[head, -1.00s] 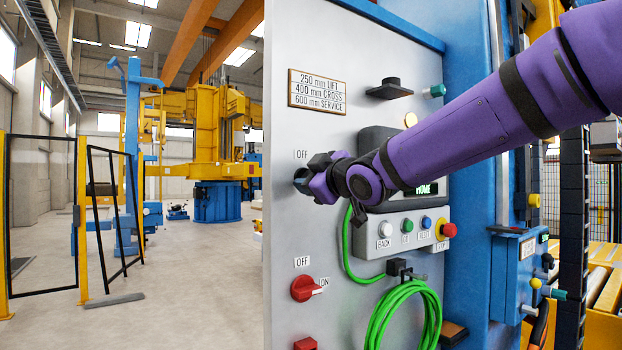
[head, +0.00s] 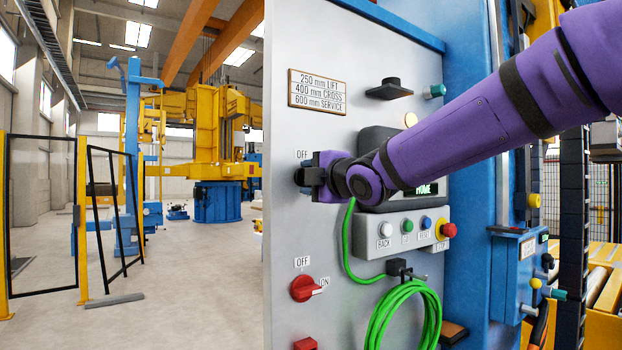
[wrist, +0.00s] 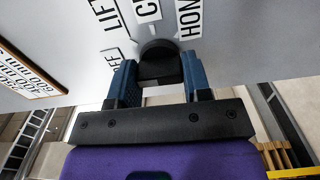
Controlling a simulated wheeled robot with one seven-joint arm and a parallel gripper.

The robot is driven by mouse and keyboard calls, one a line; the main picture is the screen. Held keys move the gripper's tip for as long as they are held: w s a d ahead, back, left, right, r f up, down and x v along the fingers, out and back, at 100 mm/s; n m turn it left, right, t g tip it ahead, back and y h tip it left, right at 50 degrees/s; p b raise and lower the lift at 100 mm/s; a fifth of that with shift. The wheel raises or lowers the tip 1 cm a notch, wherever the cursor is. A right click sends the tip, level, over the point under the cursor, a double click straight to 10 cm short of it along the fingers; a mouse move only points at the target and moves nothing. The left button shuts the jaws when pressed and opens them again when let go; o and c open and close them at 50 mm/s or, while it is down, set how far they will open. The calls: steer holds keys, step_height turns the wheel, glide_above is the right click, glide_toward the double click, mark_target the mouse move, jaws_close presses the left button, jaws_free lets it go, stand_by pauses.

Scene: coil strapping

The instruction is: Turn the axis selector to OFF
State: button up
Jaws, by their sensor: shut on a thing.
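The axis selector is a round black knob with a raised grip bar on the grey panel, seen in the wrist view (wrist: 158,50). My gripper (wrist: 156,78) has its two blue finger pads closed on either side of the bar. Labels ring the knob: a partly hidden OFF label (wrist: 109,58) at its left, then LIFT, a cut-off C label and a cut-off HOME label. In the head view my gripper (head: 304,178) is at the panel's left edge, just below the OFF label (head: 302,155), and hides most of the knob. Which label the knob points to cannot be told.
Below are a red OFF/ON switch (head: 304,288) and a coiled green cable (head: 402,320) on a hook. A button box (head: 405,234) with a red stop button sits under my arm, beside a partly hidden display.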

steer(key=shift+f+n, duration=0.1)
steer(key=shift+n, duration=0.2)
steer(key=o, duration=0.9)
steer(key=v, duration=1)
steer(key=shift+s+d, duration=0.25)
steer(key=shift+s, duration=0.1)
steer(key=shift+d, duration=0.1)
